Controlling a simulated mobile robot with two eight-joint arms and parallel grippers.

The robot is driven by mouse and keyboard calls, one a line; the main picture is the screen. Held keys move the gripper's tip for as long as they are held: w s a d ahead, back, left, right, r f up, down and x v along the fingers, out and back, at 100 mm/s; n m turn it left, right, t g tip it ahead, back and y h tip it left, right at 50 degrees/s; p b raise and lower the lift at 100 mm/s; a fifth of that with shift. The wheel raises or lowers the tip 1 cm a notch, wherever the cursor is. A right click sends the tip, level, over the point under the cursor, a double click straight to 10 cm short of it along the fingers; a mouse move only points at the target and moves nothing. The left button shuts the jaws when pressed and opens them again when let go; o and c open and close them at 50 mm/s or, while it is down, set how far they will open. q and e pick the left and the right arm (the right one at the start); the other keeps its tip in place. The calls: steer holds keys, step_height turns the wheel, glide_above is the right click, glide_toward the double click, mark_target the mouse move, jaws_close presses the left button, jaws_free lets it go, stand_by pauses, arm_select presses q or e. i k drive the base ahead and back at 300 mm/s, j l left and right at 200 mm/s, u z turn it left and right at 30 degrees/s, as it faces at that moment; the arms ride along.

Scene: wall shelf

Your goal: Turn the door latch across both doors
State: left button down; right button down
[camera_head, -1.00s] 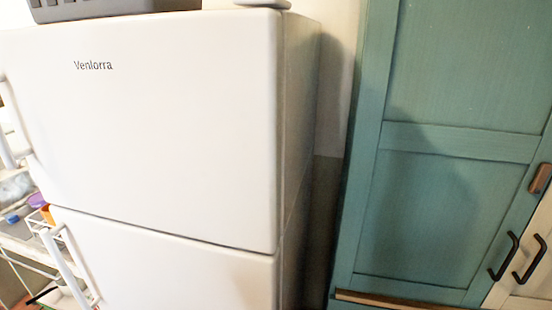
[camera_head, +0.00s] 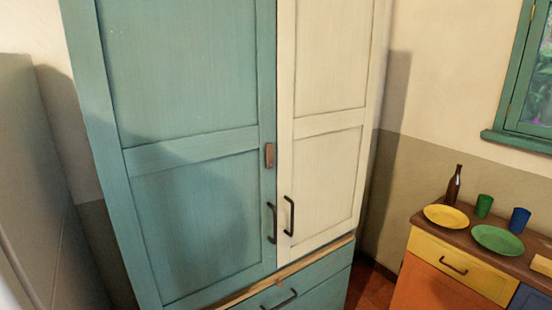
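A tall cupboard fills the middle of the head view, with a teal left door (camera_head: 190,100) and a cream right door (camera_head: 325,90). Both doors look closed. A small brown wooden latch (camera_head: 269,155) sits upright on the teal door's right edge, beside the seam. It does not reach across onto the cream door. Below it are two dark handles, one on the teal door (camera_head: 271,223) and one on the cream door (camera_head: 290,216). Neither of my grippers is in view.
The fridge side (camera_head: 32,160) stands at the left. A teal drawer (camera_head: 300,285) is below the doors. At the right, a counter (camera_head: 425,222) holds a yellow plate (camera_head: 446,217), a green plate (camera_head: 497,240), a bottle (camera_head: 454,186) and cups. A window (camera_head: 535,80) is above.

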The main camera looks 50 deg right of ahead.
mark_target(269, 147)
steer(key=z, duration=1.6)
